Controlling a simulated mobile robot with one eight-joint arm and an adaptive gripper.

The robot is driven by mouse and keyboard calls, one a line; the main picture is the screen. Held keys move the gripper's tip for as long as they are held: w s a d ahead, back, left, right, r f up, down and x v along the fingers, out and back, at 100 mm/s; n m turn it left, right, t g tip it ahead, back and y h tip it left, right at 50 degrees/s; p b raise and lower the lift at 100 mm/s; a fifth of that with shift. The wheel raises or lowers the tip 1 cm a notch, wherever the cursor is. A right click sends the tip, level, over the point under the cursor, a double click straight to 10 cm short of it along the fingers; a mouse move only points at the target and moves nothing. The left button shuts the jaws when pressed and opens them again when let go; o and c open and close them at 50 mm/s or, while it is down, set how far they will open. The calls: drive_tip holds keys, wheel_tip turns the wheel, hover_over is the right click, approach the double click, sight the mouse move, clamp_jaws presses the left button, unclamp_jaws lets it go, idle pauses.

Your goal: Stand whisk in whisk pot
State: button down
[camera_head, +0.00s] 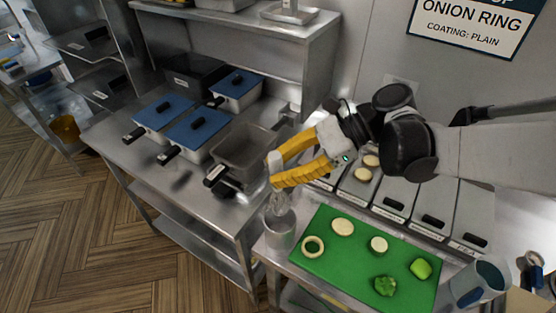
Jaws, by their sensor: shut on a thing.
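My gripper (273,172) has yellow fingers and is closed around the whisk, whose grasped part is mostly hidden by the fingers. The whisk (278,203) shows as thin, pale metal wires below the fingertips. The whisk pot (280,232) is a grey metal cylinder at the left end of the counter, directly below the gripper. The whisk's visible lower end overlaps the pot's mouth; I cannot tell how deep it is inside.
A green cutting board (325,268) with onion and green pepper pieces lies right of the pot. A grey jug (478,284) stands farther right. An open fryer pan (243,151) and blue-lidded pans (196,129) are at left. Lidded food bins (398,195) line the back.

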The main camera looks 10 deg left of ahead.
sight(286, 199)
wheel_tip(286, 199, down, 12)
drive_tip(key=b, duration=0.8)
drive_tip(key=shift+r+b, duration=0.25)
drive_tip(key=shift+b, duration=0.1)
drive_tip(key=c, duration=1.2)
unclamp_jaws()
